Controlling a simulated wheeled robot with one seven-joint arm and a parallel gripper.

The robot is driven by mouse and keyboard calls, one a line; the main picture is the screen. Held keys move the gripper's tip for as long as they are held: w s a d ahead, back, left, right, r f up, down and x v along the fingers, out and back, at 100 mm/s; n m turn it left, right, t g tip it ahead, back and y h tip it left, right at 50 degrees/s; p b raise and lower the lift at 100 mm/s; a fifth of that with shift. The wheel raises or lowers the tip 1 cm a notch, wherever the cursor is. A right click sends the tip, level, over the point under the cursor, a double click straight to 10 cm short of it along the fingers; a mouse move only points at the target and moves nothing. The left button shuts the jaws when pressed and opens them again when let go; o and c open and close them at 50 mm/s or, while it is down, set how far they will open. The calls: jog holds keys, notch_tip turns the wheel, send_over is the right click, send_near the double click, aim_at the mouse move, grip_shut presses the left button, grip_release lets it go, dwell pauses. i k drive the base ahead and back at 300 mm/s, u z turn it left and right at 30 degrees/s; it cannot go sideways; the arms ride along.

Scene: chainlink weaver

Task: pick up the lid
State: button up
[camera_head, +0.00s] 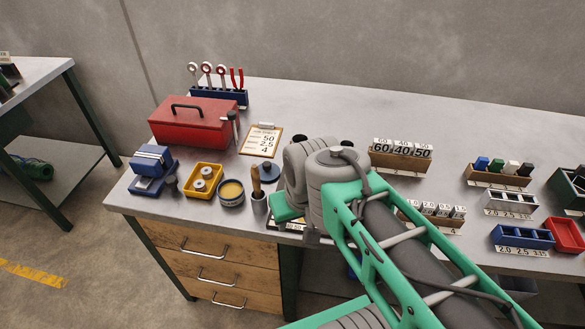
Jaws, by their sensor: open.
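A dark blue-grey round lid (269,173) with a small knob lies on the workbench (330,112), just left of my wrist. The jaws are open.
Numbered racks (401,158) and small bins (522,238) stand on the right. The back middle of the bench is clear.

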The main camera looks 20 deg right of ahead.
aim_at(269, 171)
jog(key=z, duration=0.2)
jog(key=k, duration=0.5)
jog(key=z, duration=0.55)
jog(key=k, duration=0.7)
jog(key=u, duration=0.9)
jog(key=i, duration=1.15)
jog(key=u, duration=0.6)
